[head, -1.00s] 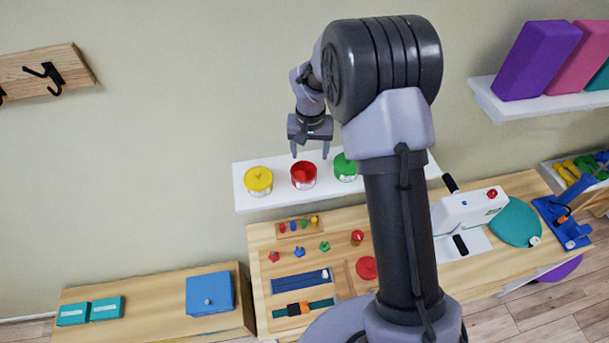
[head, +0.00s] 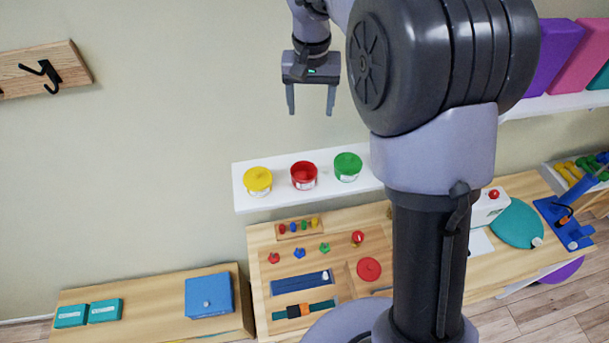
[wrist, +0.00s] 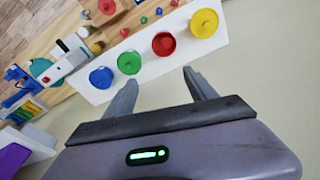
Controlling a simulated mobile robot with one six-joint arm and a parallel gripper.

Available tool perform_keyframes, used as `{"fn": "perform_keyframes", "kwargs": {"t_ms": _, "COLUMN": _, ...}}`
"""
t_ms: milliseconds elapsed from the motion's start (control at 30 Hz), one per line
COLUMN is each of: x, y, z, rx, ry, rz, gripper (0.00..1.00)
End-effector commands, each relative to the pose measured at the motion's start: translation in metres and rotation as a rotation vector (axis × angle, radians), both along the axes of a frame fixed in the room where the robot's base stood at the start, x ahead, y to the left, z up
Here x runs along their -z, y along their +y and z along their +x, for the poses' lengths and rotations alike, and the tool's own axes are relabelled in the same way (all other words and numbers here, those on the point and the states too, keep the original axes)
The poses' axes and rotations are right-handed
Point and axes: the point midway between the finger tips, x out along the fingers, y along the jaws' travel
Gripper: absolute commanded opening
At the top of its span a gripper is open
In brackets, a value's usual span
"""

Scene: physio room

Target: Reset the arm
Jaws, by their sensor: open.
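My gripper (head: 311,105) is open and empty in the head view, pointing down in front of the bare wall. It is above the white shelf (head: 240,197) and touches nothing. Its two spread fingers also show in the wrist view (wrist: 160,80), with nothing between them. On the shelf stand a yellow tub (head: 258,181), a red tub (head: 304,176) and a green tub (head: 348,167). A blue tub (wrist: 101,78) shows in the wrist view; my arm hides it in the head view.
Below the shelf, a wooden table (head: 262,240) bears small coloured pieces, a red disc (head: 369,269) and a blue strip (head: 300,282). A lower bench at left holds a blue box (head: 209,295) and teal boxes (head: 88,313). Wall hooks (head: 42,76) are at far left.

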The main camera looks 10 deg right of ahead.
Motion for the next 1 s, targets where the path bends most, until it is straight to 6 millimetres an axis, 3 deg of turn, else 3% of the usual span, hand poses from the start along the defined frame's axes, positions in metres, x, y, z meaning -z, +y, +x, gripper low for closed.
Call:
{"fn": "perform_keyframes", "kwargs": {"t_ms": 300, "x": 0.002, "y": 0.0, "z": -0.001, "rx": 0.0, "ry": -0.001, "rz": 0.001, "gripper": 0.65}}
{"fn": "perform_keyframes", "kwargs": {"t_ms": 433, "x": 0.025, "y": 0.002, "z": -0.021, "rx": 0.005, "ry": -0.033, "rz": 0.019, "gripper": 0.65}}
{"fn": "perform_keyframes", "kwargs": {"t_ms": 767, "x": 0.144, "y": 0.016, "z": -0.149, "rx": 0.04, "ry": -0.197, "rz": 0.122, "gripper": 0.65}}
{"fn": "perform_keyframes", "kwargs": {"t_ms": 1000, "x": 0.268, "y": 0.027, "z": -0.242, "rx": 0.075, "ry": -0.317, "rz": 0.195, "gripper": 0.65}}
